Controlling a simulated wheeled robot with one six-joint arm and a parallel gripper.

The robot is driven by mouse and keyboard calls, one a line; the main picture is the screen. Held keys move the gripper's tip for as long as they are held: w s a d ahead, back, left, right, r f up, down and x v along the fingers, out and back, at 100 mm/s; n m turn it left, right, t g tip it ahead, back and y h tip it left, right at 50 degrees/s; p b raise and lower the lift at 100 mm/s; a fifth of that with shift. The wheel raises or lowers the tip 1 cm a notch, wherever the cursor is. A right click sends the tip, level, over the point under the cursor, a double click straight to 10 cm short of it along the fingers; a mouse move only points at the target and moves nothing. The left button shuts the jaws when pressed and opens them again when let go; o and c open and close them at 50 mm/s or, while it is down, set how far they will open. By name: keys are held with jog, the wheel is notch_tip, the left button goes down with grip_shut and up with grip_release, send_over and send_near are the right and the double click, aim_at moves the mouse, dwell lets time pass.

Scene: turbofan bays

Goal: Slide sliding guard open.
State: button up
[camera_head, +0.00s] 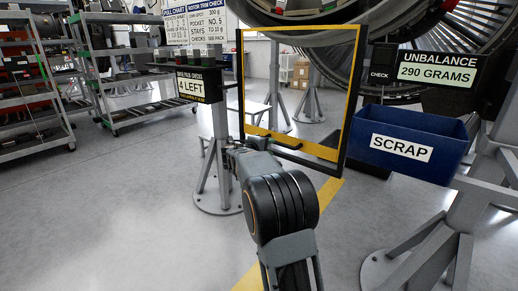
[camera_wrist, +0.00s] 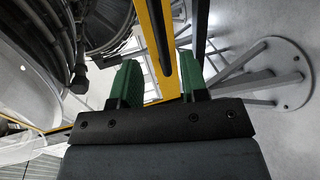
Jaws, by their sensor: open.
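The sliding guard (camera_head: 300,148) is a see-through panel in a yellow and black frame, standing upright in front of the turbofan. Its yellow and black frame bars (camera_wrist: 157,50) also cross the upper middle of the wrist view. My gripper (camera_wrist: 160,68) has two green fingers spread apart with a gap between them. The frame bars show beyond and between the fingertips; I cannot tell whether they touch. In the head view my arm reaches toward the guard's lower left corner, and its wrist hides part of that area and the fingers.
A blue scrap bin (camera_head: 420,140) stands right of the guard. A post with a "4 LEFT" sign (camera_head: 201,87) stands just left of it. The turbofan (camera_head: 395,30) is behind. Grey shelving carts (camera_head: 115,75) stand at left. The floor at lower left is clear.

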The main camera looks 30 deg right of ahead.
jog(key=shift+p+v, duration=0.45)
jog(key=shift+v, duration=2.55)
jog(key=s+a+r+m+g+y+p, duration=0.1)
jog(key=s+a+r+m+y+p, duration=0.1)
jog(key=s+a+r+y+p, duration=0.5)
jog(key=s+a+r+m+y+p, duration=0.1)
jog(key=s+a+r+y+p, duration=0.6)
jog(key=s+a+r+p, duration=0.8)
jog(key=s+r+p, duration=0.1)
jog(key=s+p, duration=0.3)
jog(key=p, duration=0.9)
jog(key=shift+s+m+g+y, duration=0.35)
jog(key=shift+m+g+y, duration=0.05)
